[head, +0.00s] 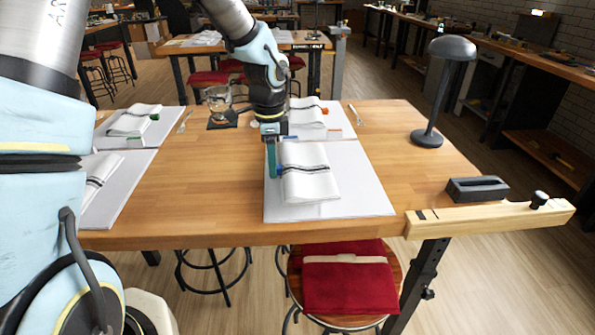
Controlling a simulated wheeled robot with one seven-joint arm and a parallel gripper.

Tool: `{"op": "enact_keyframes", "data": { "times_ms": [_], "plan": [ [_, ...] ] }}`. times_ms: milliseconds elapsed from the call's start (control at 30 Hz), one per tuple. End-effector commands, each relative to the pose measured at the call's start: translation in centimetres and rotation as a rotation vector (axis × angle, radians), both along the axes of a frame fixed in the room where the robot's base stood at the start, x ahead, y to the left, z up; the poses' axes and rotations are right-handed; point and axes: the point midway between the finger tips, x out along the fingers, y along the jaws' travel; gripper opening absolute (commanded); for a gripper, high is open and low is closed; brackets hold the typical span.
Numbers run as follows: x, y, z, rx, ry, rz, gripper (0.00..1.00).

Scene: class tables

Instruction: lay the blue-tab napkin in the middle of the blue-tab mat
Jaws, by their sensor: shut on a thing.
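The white napkin (308,182) has dark stripes across it and a small patch of blue at its left edge, beside my gripper. My gripper (272,168) points down and is shut on that left edge. The napkin is over the white near-right mat (355,190), left of its middle, with bare mat to its right. I cannot tell whether the napkin touches the mat or hangs just above it. A blue tab (290,138) shows at the mat's far edge, partly beside my gripper. My wrist hides part of the far edge.
A far-right mat holds another striped napkin (308,117) with a red-orange tab. Two more napkins lie at left, one with a green tab (154,117). A glass (219,102) stands on a dark coaster. A black lamp (428,138) and dark holder (477,188) stand at right. The table's middle is clear.

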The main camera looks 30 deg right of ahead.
Motion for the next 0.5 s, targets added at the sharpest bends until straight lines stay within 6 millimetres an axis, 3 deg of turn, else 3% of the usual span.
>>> {"op": "enact_keyframes", "data": {
  "times_ms": [500],
  "plan": [
    [-0.6, -2.4, 0.0, 0.000, 0.000, -0.014, 0.00]
  ]
}}
